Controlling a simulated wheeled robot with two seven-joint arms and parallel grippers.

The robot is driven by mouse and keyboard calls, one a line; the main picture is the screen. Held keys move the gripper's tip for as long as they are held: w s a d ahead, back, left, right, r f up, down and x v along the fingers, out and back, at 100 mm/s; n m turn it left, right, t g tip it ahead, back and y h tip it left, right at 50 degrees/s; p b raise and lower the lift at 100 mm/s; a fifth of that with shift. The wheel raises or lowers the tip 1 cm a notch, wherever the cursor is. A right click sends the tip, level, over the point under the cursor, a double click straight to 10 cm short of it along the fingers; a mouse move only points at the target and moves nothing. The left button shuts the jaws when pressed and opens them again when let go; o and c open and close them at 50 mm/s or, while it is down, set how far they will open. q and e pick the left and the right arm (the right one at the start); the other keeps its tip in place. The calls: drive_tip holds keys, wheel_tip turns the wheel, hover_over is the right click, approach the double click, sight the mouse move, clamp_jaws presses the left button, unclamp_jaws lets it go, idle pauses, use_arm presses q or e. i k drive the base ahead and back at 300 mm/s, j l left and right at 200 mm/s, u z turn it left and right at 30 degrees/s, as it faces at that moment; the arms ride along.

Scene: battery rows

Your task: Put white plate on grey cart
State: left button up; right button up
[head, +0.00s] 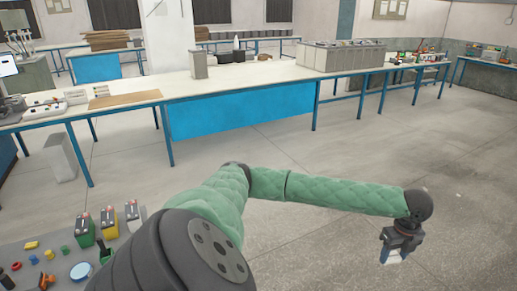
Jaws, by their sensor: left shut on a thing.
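My left gripper (401,238) is at the lower right, at the end of my green-sleeved arm, pointing down over open floor. It is shut on a small white piece, which looks like the white plate (392,257); only a little of it shows below the fingers. A grey top (50,238), which may be the grey cart, is at the lower left, well apart from the gripper. Its near part is cut off by the frame and by my arm. My right gripper is not in view.
Several batteries (83,229), small coloured parts and a round blue-and-white piece (80,271) lie on the grey top. A long bench (240,82) with blue panels stands across the back, bearing a row of grey boxes (341,56). The floor (330,160) between is clear.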

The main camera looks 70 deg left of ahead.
sight(71, 265)
drive_tip(key=k+j+u, duration=0.1)
drive_tip(key=u, duration=0.35)
drive_tip(key=k+j+u, duration=0.15)
drive_tip(key=u, duration=0.25)
drive_tip(key=j+u, duration=0.2)
drive_tip(key=u, duration=0.25)
drive_tip(key=k+j+u, duration=0.1)
drive_tip(key=j+u, duration=0.15)
drive_tip(key=u, duration=0.15)
drive_tip(key=j+u, duration=0.35)
drive_tip(key=j, duration=0.95)
